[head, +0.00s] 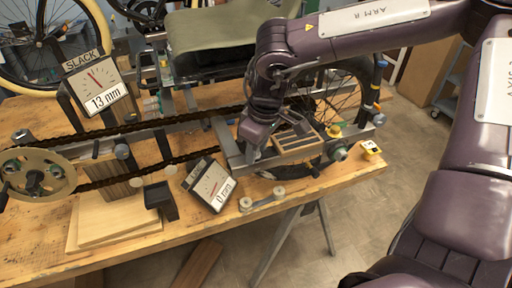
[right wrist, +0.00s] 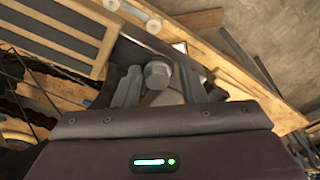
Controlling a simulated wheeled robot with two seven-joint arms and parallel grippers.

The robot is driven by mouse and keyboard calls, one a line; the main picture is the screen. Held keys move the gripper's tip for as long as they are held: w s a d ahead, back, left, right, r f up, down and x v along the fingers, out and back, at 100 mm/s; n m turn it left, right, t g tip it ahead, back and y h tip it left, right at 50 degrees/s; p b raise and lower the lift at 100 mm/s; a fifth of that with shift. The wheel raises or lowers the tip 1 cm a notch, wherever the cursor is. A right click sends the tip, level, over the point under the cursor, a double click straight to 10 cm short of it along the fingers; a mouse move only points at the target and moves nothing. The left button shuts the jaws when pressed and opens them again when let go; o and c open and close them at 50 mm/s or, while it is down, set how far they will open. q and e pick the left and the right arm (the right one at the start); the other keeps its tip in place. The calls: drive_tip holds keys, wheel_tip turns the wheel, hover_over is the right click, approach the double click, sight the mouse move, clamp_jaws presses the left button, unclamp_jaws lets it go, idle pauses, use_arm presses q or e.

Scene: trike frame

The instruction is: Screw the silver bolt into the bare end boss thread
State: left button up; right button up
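The silver bolt (right wrist: 158,73) shows its hex head in the right wrist view, between the fingers of my right gripper (right wrist: 158,82). The fingers lie close on both sides of the head and appear shut on it; the shank is hidden. In the head view my right gripper (head: 252,156) points down at the near end of the grey trike frame (head: 226,143), behind the small gauge. The bolt cannot be made out there. The bare end boss thread cannot be made out in either view. My left gripper is not in view.
A slotted wooden tray (head: 296,142) is right of the gripper. A gauge reading 0 mm (head: 208,185) stands just left, and a slack gauge reading 13 mm (head: 98,86) farther back. The chain (head: 180,122) and chainring (head: 38,174) are at left. The bench (head: 340,178) ends close in front.

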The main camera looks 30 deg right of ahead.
drive_tip(key=n, duration=0.6)
drive_tip(key=shift+w+f+g+y, duration=0.1)
drive_tip(key=shift+f+g+y, duration=0.05)
drive_tip(key=shift+g+y, duration=0.15)
drive_tip(key=shift+w+d, duration=0.1)
drive_tip(key=c, duration=0.5)
drive_tip(key=m, duration=0.5)
drive_tip(key=shift+f, duration=0.15)
drive_tip(key=shift+c, duration=0.3)
drive_tip(key=o, duration=0.7)
drive_tip(key=shift+o, duration=0.7)
drive_tip(key=shift+s+a, duration=0.25)
drive_tip(key=shift+a, duration=0.1)
drive_tip(key=shift+w+d, duration=0.1)
